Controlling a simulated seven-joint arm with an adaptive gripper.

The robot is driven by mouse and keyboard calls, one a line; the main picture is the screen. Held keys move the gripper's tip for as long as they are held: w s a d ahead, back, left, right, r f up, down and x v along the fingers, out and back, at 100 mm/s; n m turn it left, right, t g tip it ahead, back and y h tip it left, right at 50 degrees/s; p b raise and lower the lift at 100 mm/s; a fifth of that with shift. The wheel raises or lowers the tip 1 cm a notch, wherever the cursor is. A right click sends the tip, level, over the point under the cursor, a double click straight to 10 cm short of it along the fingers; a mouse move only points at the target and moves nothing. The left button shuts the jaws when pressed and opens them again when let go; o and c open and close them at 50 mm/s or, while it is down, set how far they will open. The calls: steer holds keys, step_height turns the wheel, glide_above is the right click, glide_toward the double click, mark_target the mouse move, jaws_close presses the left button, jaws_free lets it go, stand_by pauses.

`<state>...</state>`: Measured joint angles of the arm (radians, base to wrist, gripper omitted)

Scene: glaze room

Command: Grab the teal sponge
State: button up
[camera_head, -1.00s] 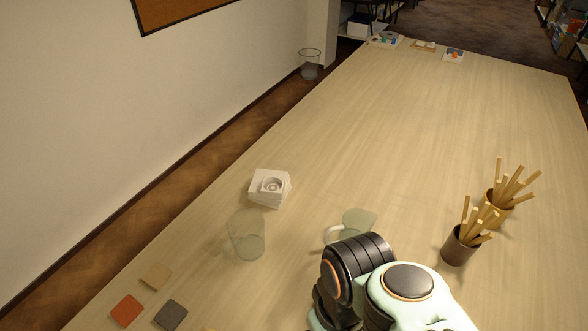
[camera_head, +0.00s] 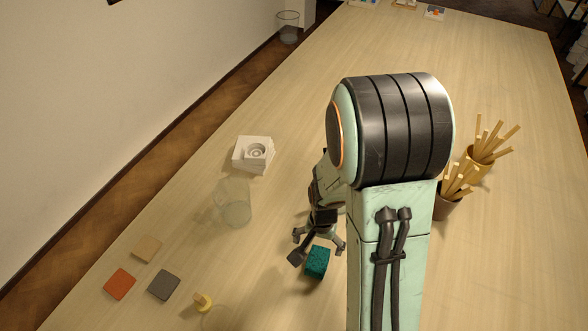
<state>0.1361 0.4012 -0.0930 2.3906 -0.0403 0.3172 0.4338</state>
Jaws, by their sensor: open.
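The teal sponge (camera_head: 318,262) is a small block on the table in the lower middle of the head view. My gripper (camera_head: 318,247) is open just behind and above it, with its dark fingers spread on either side of the sponge's far end. I cannot tell whether a finger touches the sponge. My arm hides the table to the right of the gripper.
A clear glass (camera_head: 234,204) and a stack of white tiles (camera_head: 254,154) stand left of my gripper. Orange (camera_head: 120,284), tan (camera_head: 147,248) and grey (camera_head: 164,285) tiles lie lower left. A yellow knobbed object (camera_head: 203,301) is near. Stick-filled cups (camera_head: 447,207) stand right.

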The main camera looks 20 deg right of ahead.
mark_target(318, 260)
steer(key=f, duration=0.7)
steer(key=shift+s+d+f, duration=0.1)
steer(key=shift+s+f, duration=0.2)
steer(key=shift+s, duration=0.05)
steer(key=c, duration=1)
